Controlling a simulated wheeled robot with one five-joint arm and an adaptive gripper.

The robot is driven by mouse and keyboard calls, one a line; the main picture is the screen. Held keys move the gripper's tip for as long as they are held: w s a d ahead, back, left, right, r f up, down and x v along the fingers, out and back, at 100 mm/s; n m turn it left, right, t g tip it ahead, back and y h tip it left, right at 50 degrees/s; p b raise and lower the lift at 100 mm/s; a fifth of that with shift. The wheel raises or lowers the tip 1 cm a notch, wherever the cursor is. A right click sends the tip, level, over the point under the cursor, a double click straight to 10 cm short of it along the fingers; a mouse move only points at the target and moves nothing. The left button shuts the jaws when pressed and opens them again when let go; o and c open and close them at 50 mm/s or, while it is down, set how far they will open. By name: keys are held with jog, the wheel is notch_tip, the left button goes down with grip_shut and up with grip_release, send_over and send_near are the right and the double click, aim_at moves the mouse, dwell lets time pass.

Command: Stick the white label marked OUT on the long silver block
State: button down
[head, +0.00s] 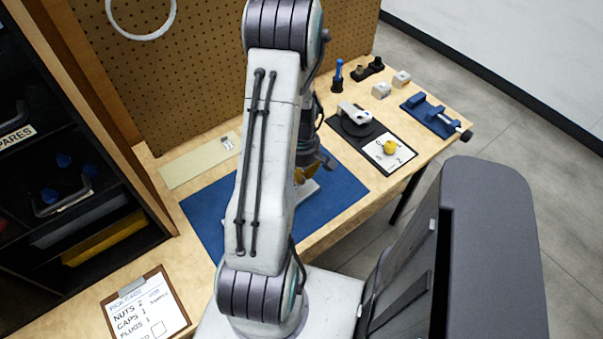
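A light silver block (309,190) lies on the blue mat (345,187), mostly hidden behind my arm. A brass-coloured part (299,175) shows just above it, also partly hidden. Small white pieces (227,143), possibly labels, lie at the right end of a pale beige strip (190,166) at the back of the table. Their marking is too small to read, so I cannot tell which is OUT. My gripper (318,163) is over the mat near the block, largely behind my arm. Its fingers are not clear, and I cannot tell whether it holds anything.
A clipboard (147,307) lies front left, beside dark shelving (70,150).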

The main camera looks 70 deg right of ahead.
jog(key=shift+f+b, duration=1.8)
jog(key=shift+b, duration=0.75)
dwell(4.7)
dwell(0.3)
jog(key=c, duration=1.3)
grip_release()
jog(key=shift+c, duration=0.2)
